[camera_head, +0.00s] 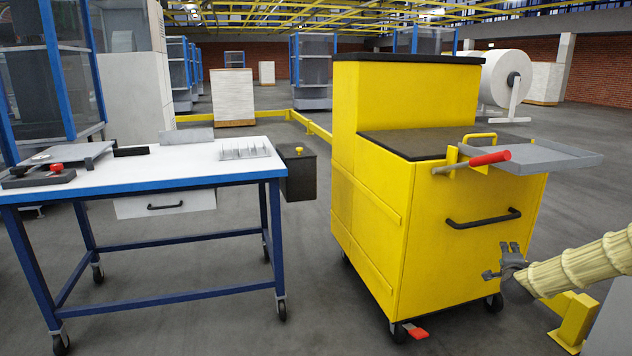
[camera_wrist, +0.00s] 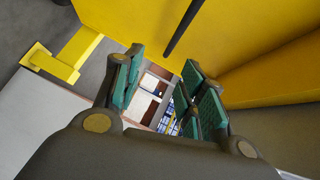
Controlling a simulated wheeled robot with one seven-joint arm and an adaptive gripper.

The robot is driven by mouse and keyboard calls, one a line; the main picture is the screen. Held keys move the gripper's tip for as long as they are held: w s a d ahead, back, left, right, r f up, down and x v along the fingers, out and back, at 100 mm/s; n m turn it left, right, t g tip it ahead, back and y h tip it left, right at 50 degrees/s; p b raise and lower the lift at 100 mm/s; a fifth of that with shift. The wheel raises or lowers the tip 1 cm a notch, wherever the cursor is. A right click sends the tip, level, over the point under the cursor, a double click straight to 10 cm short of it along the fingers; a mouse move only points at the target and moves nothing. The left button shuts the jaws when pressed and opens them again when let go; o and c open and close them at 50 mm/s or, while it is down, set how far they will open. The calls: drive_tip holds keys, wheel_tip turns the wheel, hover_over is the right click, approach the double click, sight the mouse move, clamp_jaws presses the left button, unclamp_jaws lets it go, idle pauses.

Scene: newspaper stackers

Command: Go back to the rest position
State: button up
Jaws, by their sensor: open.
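My gripper (camera_head: 513,262) is at the lower right in the head view, in front of the yellow cart (camera_head: 440,230) and below its black handle (camera_head: 484,218). My arm reaches in from the right edge in a pale ribbed sleeve. In the wrist view my gripper (camera_wrist: 158,88) has its green-padded fingers apart, with nothing between them. The cart's yellow side (camera_wrist: 240,35) fills the top and right of that view, and its dark handle (camera_wrist: 182,28) shows at the top.
A red-handled lever (camera_head: 490,158) and a grey tray (camera_head: 545,154) stick out from the cart's top. A yellow floor bracket (camera_head: 575,318) stands close below my arm. A blue-framed white workbench (camera_head: 120,178) is at the left. Floor between bench and cart is open.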

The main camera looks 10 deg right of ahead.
drive_tip(key=s+a+f+n+g+y, duration=0.25)
drive_tip(key=s+a+f+n, duration=0.25)
drive_tip(key=a+f, duration=0.75)
drive_tip(key=s+a+f+n+g+y, duration=0.1)
drive_tip(key=s+a+f+n+y, duration=0.4)
drive_tip(key=a+f, duration=0.75)
drive_tip(key=s+a+f+n+g+y, duration=0.1)
drive_tip(key=s+a+f+n+g, duration=0.15)
drive_tip(key=s+a, duration=0.6)
drive_tip(key=s+a+f+n+g, duration=0.2)
drive_tip(key=s+a+f+n, duration=0.3)
drive_tip(key=s, duration=0.7)
drive_tip(key=s+a+f+n+g+y, duration=0.1)
drive_tip(key=s+a+f+n+g, duration=0.15)
drive_tip(key=s+a, duration=0.65)
drive_tip(key=s+a+n+g, duration=0.2)
drive_tip(key=s+g, duration=0.1)
drive_tip(key=s, duration=1.1)
wheel_tip(320, 180, up, 29)
drive_tip(key=w+p, duration=0.1)
drive_tip(key=p, duration=2.9)
drive_tip(key=shift+d+r, duration=0.2)
drive_tip(key=shift+d, duration=0.15)
